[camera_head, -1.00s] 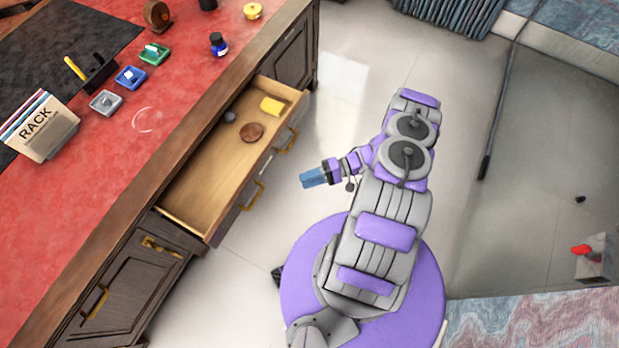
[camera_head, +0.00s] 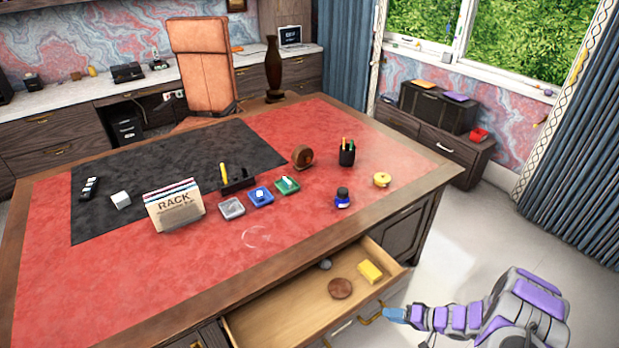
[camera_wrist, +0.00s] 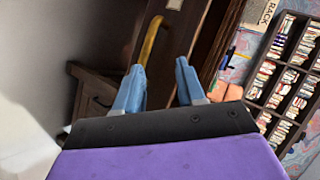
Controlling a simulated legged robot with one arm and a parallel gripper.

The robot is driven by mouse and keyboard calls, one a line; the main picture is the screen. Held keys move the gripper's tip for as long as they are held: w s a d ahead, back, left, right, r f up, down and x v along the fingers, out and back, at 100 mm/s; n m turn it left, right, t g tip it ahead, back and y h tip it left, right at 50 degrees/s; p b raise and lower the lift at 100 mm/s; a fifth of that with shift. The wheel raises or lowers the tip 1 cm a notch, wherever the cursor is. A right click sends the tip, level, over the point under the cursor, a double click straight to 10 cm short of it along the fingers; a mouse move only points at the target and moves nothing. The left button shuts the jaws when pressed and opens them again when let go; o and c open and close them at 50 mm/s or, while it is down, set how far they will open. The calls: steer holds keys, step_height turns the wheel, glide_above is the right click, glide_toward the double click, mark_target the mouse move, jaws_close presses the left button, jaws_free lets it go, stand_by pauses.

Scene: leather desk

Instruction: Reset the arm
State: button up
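My arm is at the lower right of the head view, purple and grey, reaching left. My gripper (camera_head: 395,314) with its blue fingers appears beside the right end of the open desk drawer (camera_head: 290,318). In the wrist view my gripper (camera_wrist: 158,72) has its two blue fingers apart with nothing between them. A dark wood front with a brass handle (camera_wrist: 150,40) shows beyond the fingers. I cannot tell how far the fingertips are from it.
The drawer holds a yellow block (camera_head: 370,271), a brown round object (camera_head: 340,288) and a small grey ball (camera_head: 325,264). The red leather desk (camera_head: 110,290) carries a rack of papers (camera_head: 174,207), a pen cup (camera_head: 347,154) and an ink bottle (camera_head: 342,198). Floor to the right is clear.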

steer(key=w+d+r+t+h, duration=0.1)
steer(key=w+d+r+h, duration=0.3)
steer(key=w+r, duration=0.25)
steer(key=w+d+r+t+h, duration=0.1)
steer(key=w+d+r+h, duration=0.35)
steer(key=r, duration=0.35)
steer(key=s+a+r+g+h, duration=0.1)
steer(key=s+r+h, duration=0.3)
steer(key=r, duration=0.6)
steer(key=s+r+g+h, duration=0.1)
steer(key=s+r+h, duration=0.1)
steer(key=s+r, duration=0.5)
steer(key=s+a+r+g+y, duration=0.1)
steer(key=s+a+r+g, duration=0.1)
steer(key=s+a, duration=0.5)
steer(key=s+a+r+n+g+y, duration=0.1)
steer(key=s+a+r+g, duration=0.2)
steer(key=s+a, duration=0.4)
steer(key=s+a+r+n+g+y, duration=0.1)
steer(key=s+a, duration=0.6)
steer(key=s, duration=1.3)
step_height(320, 180, up, 3)
steer(key=shift+f+g+y, duration=0.15)
steer(key=shift+g+y, duration=0.4)
steer(key=shift+g, duration=0.25)
